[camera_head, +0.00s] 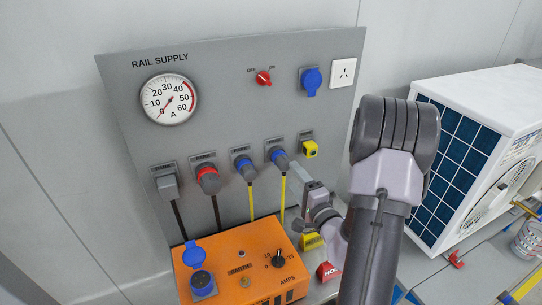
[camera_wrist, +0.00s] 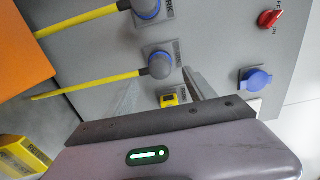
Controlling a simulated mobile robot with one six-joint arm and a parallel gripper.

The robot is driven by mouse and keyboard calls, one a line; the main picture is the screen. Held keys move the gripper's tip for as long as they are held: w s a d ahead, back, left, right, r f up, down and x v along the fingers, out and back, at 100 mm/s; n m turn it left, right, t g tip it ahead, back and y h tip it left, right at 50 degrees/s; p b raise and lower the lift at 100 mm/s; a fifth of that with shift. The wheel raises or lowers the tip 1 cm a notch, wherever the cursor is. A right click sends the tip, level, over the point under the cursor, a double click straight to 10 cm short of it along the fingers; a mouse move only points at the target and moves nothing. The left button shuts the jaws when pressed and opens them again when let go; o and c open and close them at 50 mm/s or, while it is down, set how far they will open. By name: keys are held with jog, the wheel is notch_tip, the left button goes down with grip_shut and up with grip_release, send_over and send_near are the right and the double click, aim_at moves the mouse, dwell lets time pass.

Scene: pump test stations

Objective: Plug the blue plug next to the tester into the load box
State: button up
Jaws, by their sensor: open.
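The blue plug (camera_head: 281,158) with a yellow cord sits in the row of outlets on the grey panel, beside a small yellow block (camera_head: 310,149) that looks like the tester. In the wrist view the plug (camera_wrist: 160,66) and yellow block (camera_wrist: 170,99) lie beyond my gripper (camera_wrist: 162,84). My gripper, also in the head view (camera_head: 301,178), is open and empty, its fingers pointing at the panel near the plug, apparently apart from it. The orange load box (camera_head: 262,262) stands below, with a blue socket (camera_head: 201,282) whose lid (camera_head: 194,254) is raised.
A second blue plug (camera_head: 242,166), a red plug (camera_head: 208,179) and a grey plug (camera_head: 166,184) fill the row to the left. A yellow box (camera_head: 312,241) and red object (camera_head: 328,271) lie right of the load box. A white unit (camera_head: 482,92) stands at right.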

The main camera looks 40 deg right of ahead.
aim_at(287, 167)
jog(key=p+x, duration=0.3)
jog(key=x, duration=0.4)
jog(key=shift+w, duration=0.1)
jog(key=shift+x, duration=0.9)
jog(key=shift+b, duration=0.45)
dwell(0.5)
grip_shut()
dwell(0.4)
